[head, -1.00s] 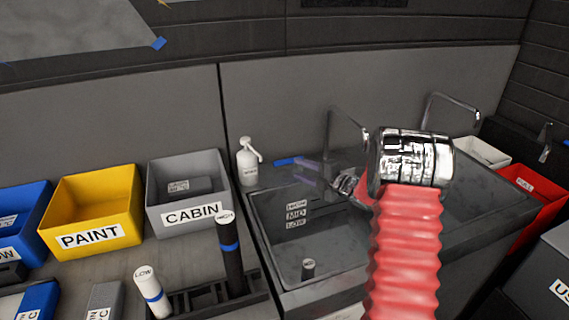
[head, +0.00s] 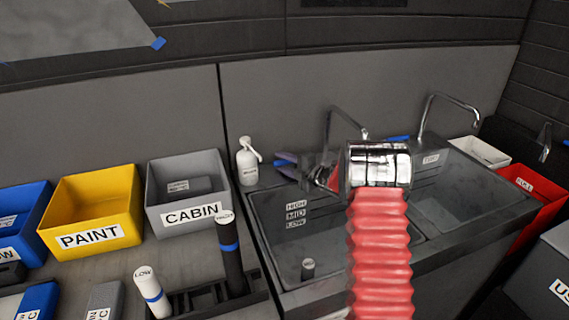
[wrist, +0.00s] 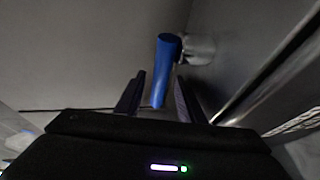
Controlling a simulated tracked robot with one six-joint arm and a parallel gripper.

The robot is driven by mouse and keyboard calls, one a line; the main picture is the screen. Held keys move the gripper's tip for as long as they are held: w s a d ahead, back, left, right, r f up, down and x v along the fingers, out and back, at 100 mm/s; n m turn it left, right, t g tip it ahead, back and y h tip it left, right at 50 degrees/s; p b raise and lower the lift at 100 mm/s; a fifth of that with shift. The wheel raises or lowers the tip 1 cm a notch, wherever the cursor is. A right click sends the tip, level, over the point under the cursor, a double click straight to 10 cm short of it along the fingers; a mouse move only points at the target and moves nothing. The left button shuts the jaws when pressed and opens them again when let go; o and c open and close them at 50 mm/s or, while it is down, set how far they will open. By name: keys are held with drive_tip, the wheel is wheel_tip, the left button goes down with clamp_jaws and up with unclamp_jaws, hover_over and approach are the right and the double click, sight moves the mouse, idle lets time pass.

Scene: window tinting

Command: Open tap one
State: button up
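A blue tap handle (wrist: 167,65) hangs in the middle of the wrist view, joined to a pale metal fitting at its upper right. My gripper (wrist: 160,78) is open, with one dark finger on each side of the handle's lower part. Gaps show on both sides, so it does not look clamped. In the head view, the left chrome tap (head: 328,125) rises behind the left basin; my arm hides its base. Dark and blue shapes beside it are too small to separate clearly. A second chrome tap (head: 427,108) with a blue handle (head: 398,138) stands to the right.
A white pump bottle (head: 248,162) stands left of the taps. The left basin (head: 275,235) holds a small dark cylinder (head: 308,268). Yellow (head: 92,205) and grey (head: 160,212) bins stand at left, and a red bin (head: 548,205) at right. A wall rises behind.

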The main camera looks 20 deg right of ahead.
drive_tip(key=shift+c, duration=0.6)
clamp_jaws()
drive_tip(key=shift+f, duration=0.1)
drive_tip(key=shift+a, duration=0.1)
